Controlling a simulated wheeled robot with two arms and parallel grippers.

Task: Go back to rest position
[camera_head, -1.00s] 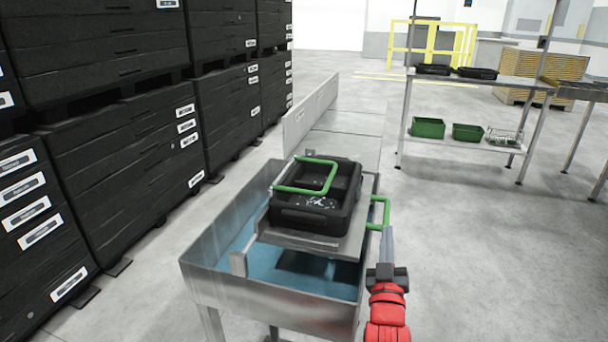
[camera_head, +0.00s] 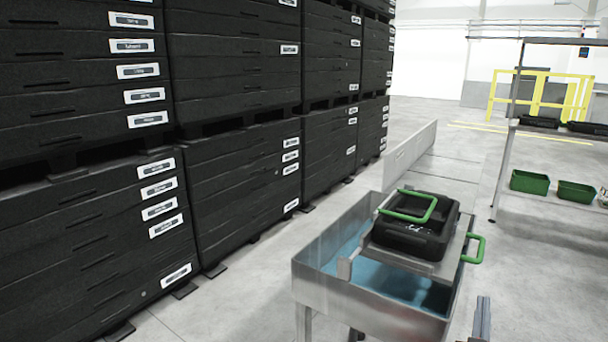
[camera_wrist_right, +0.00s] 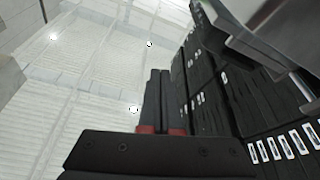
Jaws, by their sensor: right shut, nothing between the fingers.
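My right gripper (camera_head: 482,312) shows only as grey fingers at the bottom edge of the head view, to the right of the metal wash tank and apart from it. In the right wrist view my gripper's dark fingers (camera_wrist_right: 158,98) are together with nothing between them. The metal tank (camera_head: 372,312) has blue inside. A black crate (camera_head: 412,240) with a green handle (camera_head: 408,207) sits on a metal carrier over the tank. A second green handle (camera_head: 477,248) sticks out at the carrier's right side. My left gripper is in neither view.
Tall stacks of black crates (camera_head: 230,190) fill the left side. A low panel (camera_head: 410,150) stands behind the tank. A metal shelf (camera_head: 510,130) with black trays and green bins (camera_head: 530,182) is at the right. Bare floor (camera_head: 545,280) lies right of the tank.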

